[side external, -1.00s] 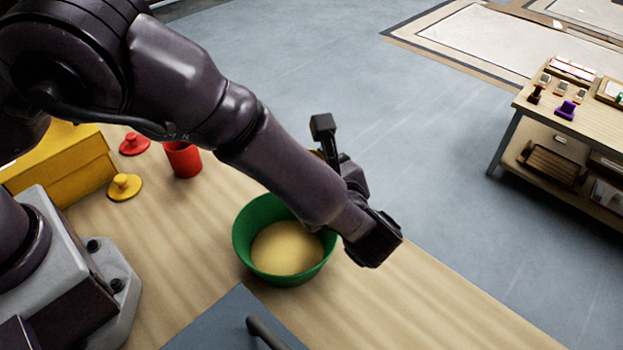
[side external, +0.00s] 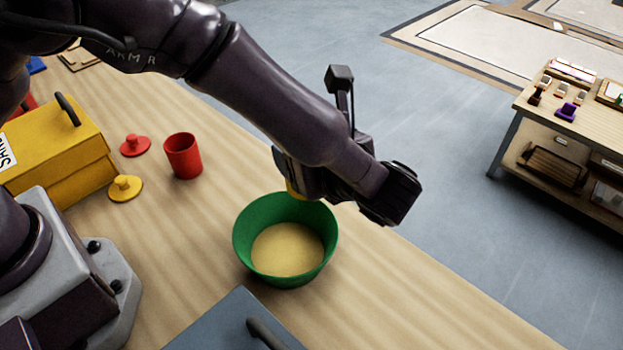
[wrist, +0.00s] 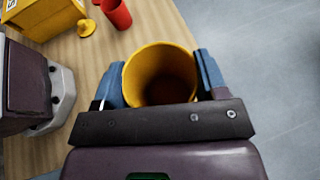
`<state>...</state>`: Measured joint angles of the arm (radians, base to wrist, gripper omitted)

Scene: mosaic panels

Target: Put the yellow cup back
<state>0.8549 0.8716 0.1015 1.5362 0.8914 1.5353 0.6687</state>
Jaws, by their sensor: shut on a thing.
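My gripper (wrist: 160,88) is shut on the yellow cup (wrist: 160,62), with one blue finger on each side of it in the wrist view. The cup's open mouth faces the wrist camera and its inside is dark. In the side view only a sliver of the yellow cup (side external: 294,189) shows, behind my gripper, at the far rim of the green bowl (side external: 240,252). A yellow lid (side external: 125,188) with a knob lies on the table beside the yellow box. The fingertips are hidden in the side view.
A red cup (side external: 183,157) stands upright near a red lid (side external: 135,145). A yellow box (side external: 62,160) with a dark handle stands at the left. The green bowl holds sand-coloured material (side external: 287,250). A grey panel (side external: 225,325) with a handle lies in front. The table between red cup and bowl is clear.

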